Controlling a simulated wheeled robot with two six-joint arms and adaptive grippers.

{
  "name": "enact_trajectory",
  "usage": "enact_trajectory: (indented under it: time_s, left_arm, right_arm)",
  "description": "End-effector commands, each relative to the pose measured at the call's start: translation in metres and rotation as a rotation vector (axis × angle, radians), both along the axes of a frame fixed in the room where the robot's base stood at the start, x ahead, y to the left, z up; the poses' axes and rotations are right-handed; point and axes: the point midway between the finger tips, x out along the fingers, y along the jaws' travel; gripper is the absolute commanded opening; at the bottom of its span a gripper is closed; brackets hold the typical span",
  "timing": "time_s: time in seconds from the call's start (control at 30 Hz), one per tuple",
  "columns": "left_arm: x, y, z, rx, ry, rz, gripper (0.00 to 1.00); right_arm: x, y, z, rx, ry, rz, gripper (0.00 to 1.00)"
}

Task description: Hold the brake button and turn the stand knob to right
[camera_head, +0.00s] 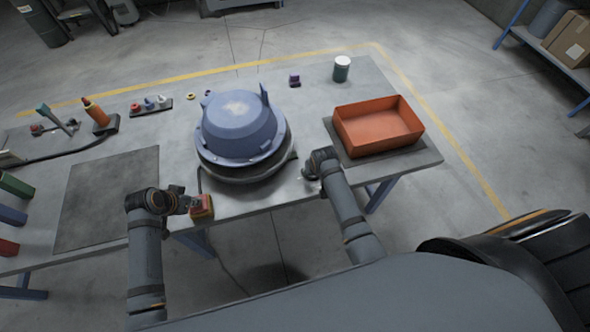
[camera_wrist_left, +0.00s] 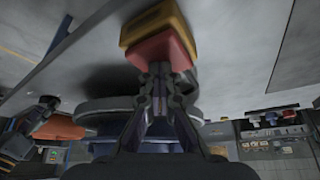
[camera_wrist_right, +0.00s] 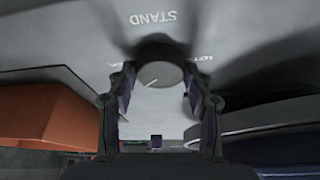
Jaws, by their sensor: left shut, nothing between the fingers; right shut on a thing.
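The brake button is a red block (camera_wrist_left: 160,50) on a yellow base (camera_wrist_left: 152,22); in the head view the box (camera_head: 201,207) sits at the table's front edge. My left gripper (camera_head: 190,204) is shut and empty, its fingertips (camera_wrist_left: 160,72) against or just in front of the red face; exact contact is unclear. The stand knob (camera_wrist_right: 158,76) is a round grey knob with a white pointer line, below upside-down "STAND" lettering (camera_wrist_right: 154,18). My right gripper (camera_wrist_right: 158,88) is shut on it, a finger on each side. In the head view the right gripper (camera_head: 308,176) hides the knob.
A blue hood (camera_head: 240,122) rests on a round stand (camera_head: 245,170) between my arms. An orange bin (camera_head: 414,122) is right of my right gripper. A dark mat (camera_head: 105,195) lies left, with several tools behind it.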

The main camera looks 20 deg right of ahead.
Motion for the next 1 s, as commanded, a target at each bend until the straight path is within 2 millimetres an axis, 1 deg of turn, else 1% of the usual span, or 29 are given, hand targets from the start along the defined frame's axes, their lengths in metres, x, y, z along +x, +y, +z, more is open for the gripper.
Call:
enact_trajectory:
  time_s: [0.03, 0.2, 0.5, 0.73, 1.0]
  left_arm:
    - [-0.0033, 0.0006, -0.0042, 0.002, 0.012, 0.000, 0.00]
    - [-0.0033, 0.0008, -0.0043, 0.003, 0.011, 0.000, 0.00]
    - [-0.0034, 0.0010, -0.0043, 0.003, 0.012, 0.000, 0.00]
    - [-0.0033, 0.0012, -0.0043, 0.004, 0.012, 0.000, 0.00]
    - [-0.0032, 0.0014, -0.0043, 0.004, 0.012, 0.000, 0.00]
  right_arm:
    - [-0.0002, 0.0008, -0.0012, 0.000, 0.001, -0.037, 0.19]
    - [0.0001, 0.0011, -0.0011, -0.001, 0.001, -0.170, 0.19]
    - [0.0010, 0.0011, -0.0006, -0.002, 0.000, -0.329, 0.19]
    - [0.0005, 0.0011, -0.0009, -0.003, 0.001, -0.381, 0.19]
    - [0.0006, 0.0007, -0.0009, -0.004, 0.000, -0.392, 0.19]
